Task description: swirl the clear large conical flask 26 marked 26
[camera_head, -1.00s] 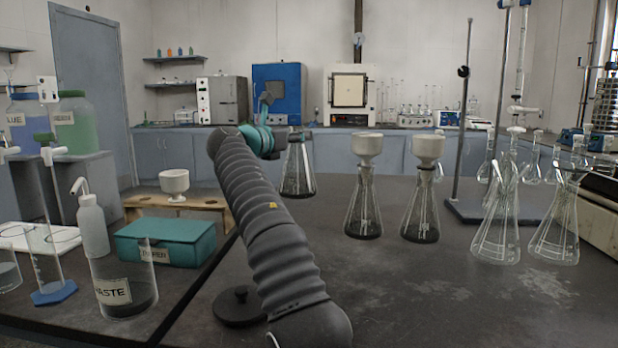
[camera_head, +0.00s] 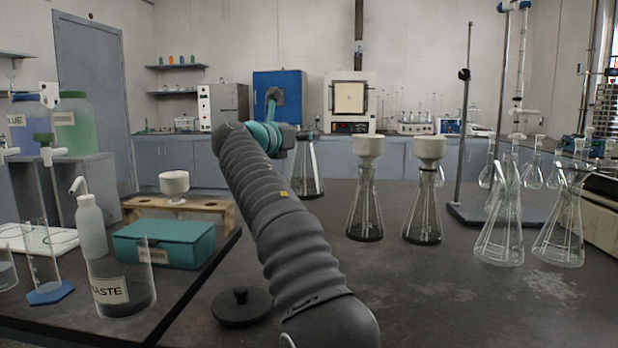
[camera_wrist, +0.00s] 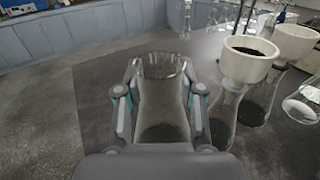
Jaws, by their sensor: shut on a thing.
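The clear conical flask (camera_wrist: 160,115) is between the two fingers of my gripper (camera_wrist: 160,92) in the wrist view, and the gripper is shut on it. Its wide open mouth faces the camera, and dark grey shows through its glass. In the head view the flask (camera_head: 308,170) is upright at the end of my arm, its upper part partly hidden by the arm. Whether its base touches the bench cannot be told. The mark 26 cannot be read.
Clear flasks (camera_head: 500,230) stand farther right by a stand (camera_head: 465,130). A teal box (camera_head: 165,243) and waste beaker (camera_head: 122,280) are left.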

